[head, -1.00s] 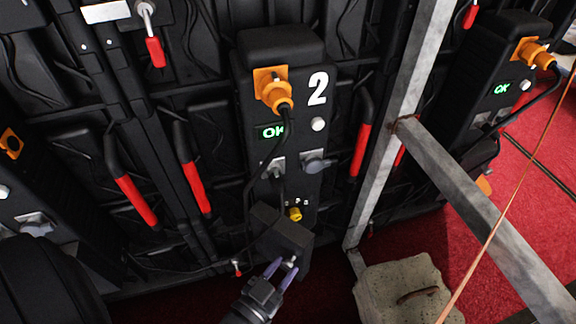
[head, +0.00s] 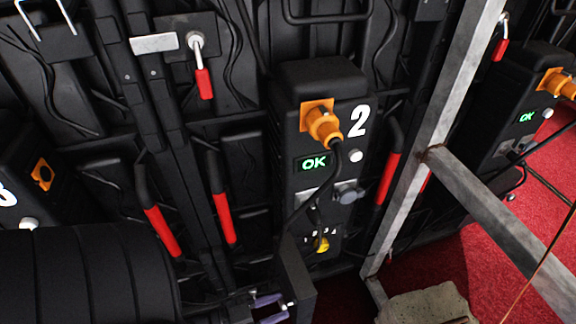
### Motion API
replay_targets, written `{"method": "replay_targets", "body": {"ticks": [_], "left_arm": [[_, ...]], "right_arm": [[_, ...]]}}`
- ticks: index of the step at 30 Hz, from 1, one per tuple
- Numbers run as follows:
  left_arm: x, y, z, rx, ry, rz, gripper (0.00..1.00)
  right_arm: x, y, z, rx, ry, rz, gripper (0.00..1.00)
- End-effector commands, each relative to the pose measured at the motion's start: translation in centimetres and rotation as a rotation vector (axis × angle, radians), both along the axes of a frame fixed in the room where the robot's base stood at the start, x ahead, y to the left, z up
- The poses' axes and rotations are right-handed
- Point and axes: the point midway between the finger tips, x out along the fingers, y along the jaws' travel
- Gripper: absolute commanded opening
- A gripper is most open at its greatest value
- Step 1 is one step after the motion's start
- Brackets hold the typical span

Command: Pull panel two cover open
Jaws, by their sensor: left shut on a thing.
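Panel two (head: 325,90) is a black upright unit with a white "2", a green OK display (head: 313,163) and an orange plug (head: 322,125) with a black cable. Its dark cover (head: 296,277) is at the lower end, standing out from the panel and turned well edge-on. Beside it a yellow connector (head: 321,244) and small white marks show on the panel. My left gripper (head: 277,307), with purple fingers, is shut on the small pale knob of the cover at the bottom of the view. The fingertips partly hide the knob. My right gripper is not in view.
A grey metal frame (head: 430,130) stands right of panel two, with a concrete block (head: 428,305) at its foot. Red-handled levers (head: 226,218) flank the panel. Another unit with an OK display (head: 527,117) stands at the right, above red carpet (head: 500,250).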

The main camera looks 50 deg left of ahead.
Motion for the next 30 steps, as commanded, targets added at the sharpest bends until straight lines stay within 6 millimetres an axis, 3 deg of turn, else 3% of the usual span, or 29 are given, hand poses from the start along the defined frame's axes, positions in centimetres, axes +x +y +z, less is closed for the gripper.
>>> {"method": "replay_targets", "body": {"ticks": [8,24,25,29,30], "left_arm": [[-0.64,1.03,0.0,0.001,-0.001,-0.081,0.0],[-0.8,1.19,0.08,-0.001,-0.001,-0.1,0.0],[-0.8,1.19,0.08,-0.001,-0.001,-0.1,0.43],[-0.82,1.16,0.07,-0.001,-0.001,-0.101,0.71],[-0.83,1.15,0.06,-0.001,-0.001,-0.101,0.71]], "right_arm": [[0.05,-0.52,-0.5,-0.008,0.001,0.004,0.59],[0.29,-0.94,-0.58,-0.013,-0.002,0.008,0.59],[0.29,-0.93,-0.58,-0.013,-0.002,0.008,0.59],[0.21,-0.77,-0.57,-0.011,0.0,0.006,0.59],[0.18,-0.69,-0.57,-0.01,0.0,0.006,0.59]]}}
